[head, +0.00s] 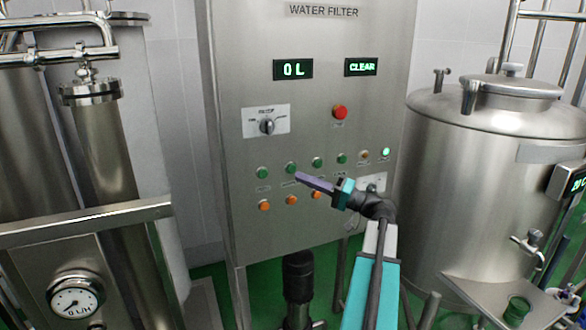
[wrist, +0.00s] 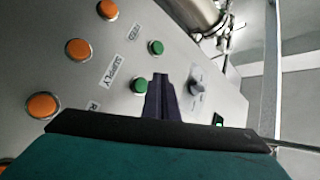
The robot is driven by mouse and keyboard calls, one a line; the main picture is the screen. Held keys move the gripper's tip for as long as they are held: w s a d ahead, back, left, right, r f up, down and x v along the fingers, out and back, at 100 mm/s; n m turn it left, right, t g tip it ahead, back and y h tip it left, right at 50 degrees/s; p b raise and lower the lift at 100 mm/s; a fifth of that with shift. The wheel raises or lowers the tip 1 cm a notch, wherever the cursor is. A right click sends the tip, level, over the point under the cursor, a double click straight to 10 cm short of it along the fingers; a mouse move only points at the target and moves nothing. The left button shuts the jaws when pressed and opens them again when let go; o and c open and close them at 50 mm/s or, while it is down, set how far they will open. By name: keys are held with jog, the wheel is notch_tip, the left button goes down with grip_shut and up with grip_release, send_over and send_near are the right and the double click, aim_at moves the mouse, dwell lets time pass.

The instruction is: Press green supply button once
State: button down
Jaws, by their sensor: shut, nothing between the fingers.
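The green supply button (head: 291,167) is second from the left in the row of green buttons on the steel control panel. In the wrist view the green supply button (wrist: 139,85) sits beside the label "SUPPLY" (wrist: 115,69). My gripper (head: 299,177) is shut and empty, its dark fingers pointing at the panel just below and right of that button. In the wrist view the fingertips of my gripper (wrist: 160,77) appear just right of the button. I cannot tell whether they touch the panel.
Another green button (wrist: 156,47) is close by, and orange buttons (head: 291,200) line the row below. A red button (head: 340,112) and a selector knob (head: 267,126) are higher up. Displays read "0 L" (head: 293,69) and "CLEAR" (head: 361,67). Steel tanks (head: 480,150) flank the panel.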

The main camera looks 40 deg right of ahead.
jog(key=shift+w+d+b, duration=0.25)
jog(key=shift+w, duration=0.35)
jog(key=shift+w+d+b, duration=0.2)
jog(key=shift+w+d, duration=0.05)
jog(key=shift+w, duration=0.35)
jog(key=shift+w+d+b, duration=0.3)
jog(key=shift+w+b, duration=0.5)
dwell(2.4)
jog(key=shift+s, duration=0.15)
jog(key=shift+s+a+b, duration=0.35)
jog(key=shift+s+b, duration=0.1)
jog(key=shift+s, duration=0.15)
jog(key=shift+s, duration=0.1)
dwell(0.4)
jog(key=shift+s+a+b, duration=0.2)
jog(key=shift+s+a, duration=0.1)
jog(key=shift+s, duration=0.45)
jog(key=shift+s+a+b, duration=0.25)
jog(key=shift+s+a, duration=0.05)
jog(key=shift+s, duration=0.45)
jog(key=shift+s+a+b, duration=0.2)
jog(key=shift+s+a, duration=0.1)
jog(key=shift+s, duration=0.45)
